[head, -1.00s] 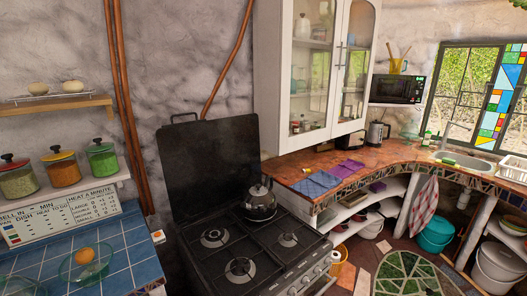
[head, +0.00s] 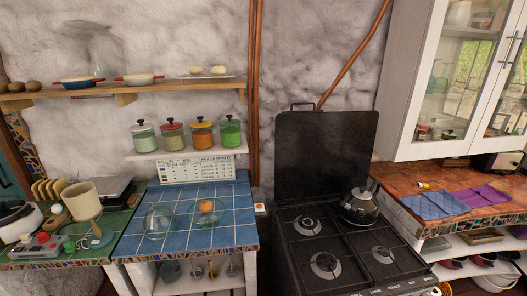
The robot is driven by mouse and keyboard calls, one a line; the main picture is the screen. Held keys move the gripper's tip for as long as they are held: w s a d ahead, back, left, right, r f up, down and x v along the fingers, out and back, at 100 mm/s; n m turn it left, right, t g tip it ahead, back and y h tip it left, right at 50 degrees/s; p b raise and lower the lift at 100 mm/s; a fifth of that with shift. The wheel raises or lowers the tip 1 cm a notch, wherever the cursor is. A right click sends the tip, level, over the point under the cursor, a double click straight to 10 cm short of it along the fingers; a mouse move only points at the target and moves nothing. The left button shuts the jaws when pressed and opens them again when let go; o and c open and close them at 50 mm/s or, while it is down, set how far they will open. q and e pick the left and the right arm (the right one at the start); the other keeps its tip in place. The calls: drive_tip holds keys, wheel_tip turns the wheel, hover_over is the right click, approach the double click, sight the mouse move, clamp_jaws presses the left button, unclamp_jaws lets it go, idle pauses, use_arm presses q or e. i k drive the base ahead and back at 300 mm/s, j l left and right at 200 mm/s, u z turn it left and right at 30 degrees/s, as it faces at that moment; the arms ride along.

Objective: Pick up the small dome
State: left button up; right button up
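On the blue tiled counter (head: 185,241) in the head view are two clear glass, rounded pieces. The left one (head: 159,222) looks like an empty dome or bowl. The right one (head: 197,215) has an orange round thing (head: 206,206) in or under it. I cannot tell for sure which piece is the small dome, or whether each is a dome or a bowl. Neither of my grippers shows in the view.
A black stove (head: 325,255) with a kettle (head: 360,205) stands right of the blue counter. Lidded jars (head: 201,133) line a low shelf behind it. A green counter at left holds a lamp (head: 88,210) and a white pot (head: 19,221).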

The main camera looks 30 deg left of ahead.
sight(160, 223)
drive_tip(key=u, duration=1.95)
